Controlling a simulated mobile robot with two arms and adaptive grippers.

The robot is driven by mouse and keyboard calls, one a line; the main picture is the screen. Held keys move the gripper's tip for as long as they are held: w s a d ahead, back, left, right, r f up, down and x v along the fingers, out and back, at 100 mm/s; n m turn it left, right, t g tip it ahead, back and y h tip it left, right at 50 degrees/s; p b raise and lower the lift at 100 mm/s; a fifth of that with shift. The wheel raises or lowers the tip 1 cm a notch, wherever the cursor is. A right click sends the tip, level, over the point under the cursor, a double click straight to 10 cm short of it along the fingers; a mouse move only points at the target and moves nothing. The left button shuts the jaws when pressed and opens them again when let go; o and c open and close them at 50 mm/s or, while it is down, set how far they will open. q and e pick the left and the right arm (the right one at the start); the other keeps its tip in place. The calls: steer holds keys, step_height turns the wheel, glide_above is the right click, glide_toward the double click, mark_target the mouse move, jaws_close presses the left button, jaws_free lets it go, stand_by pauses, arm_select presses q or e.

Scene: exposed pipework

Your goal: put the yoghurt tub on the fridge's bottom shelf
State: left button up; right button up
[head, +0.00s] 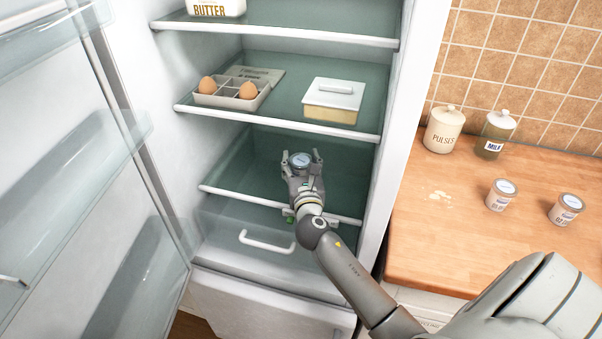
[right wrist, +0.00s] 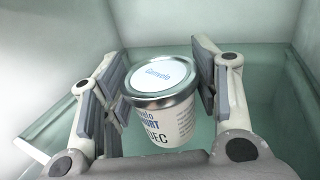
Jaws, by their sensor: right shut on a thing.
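My right gripper (head: 301,164) is inside the open fridge, shut on the yoghurt tub (head: 300,158). The tub is white with a silver-rimmed lid and a pale label. In the right wrist view the tub (right wrist: 160,100) sits between the two fingers (right wrist: 165,92), slightly tilted in the picture, with dark print on its side. It is over the bottom shelf (head: 224,193), a glass shelf with a white front edge. I cannot tell whether the tub's base touches the glass. My left gripper is not in view.
The middle shelf above holds an egg tray (head: 232,92) and a butter dish (head: 334,100). A drawer with a white handle (head: 267,242) is below. The fridge door (head: 75,190) stands open at left. Two similar tubs (head: 501,195) (head: 566,209) and two jars (head: 443,130) stand on the counter.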

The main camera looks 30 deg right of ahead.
mark_target(301, 172)
steer(key=shift+f, duration=1.4)
steer(key=shift+b, duration=0.3)
steer(key=shift+s+f, duration=0.1)
steer(key=shift+f, duration=0.15)
steer(key=o, duration=1.1)
steer(key=shift+r, duration=0.1)
steer(key=shift+r, duration=0.2)
steer(key=b+v, duration=0.1)
steer(key=v, duration=1.1)
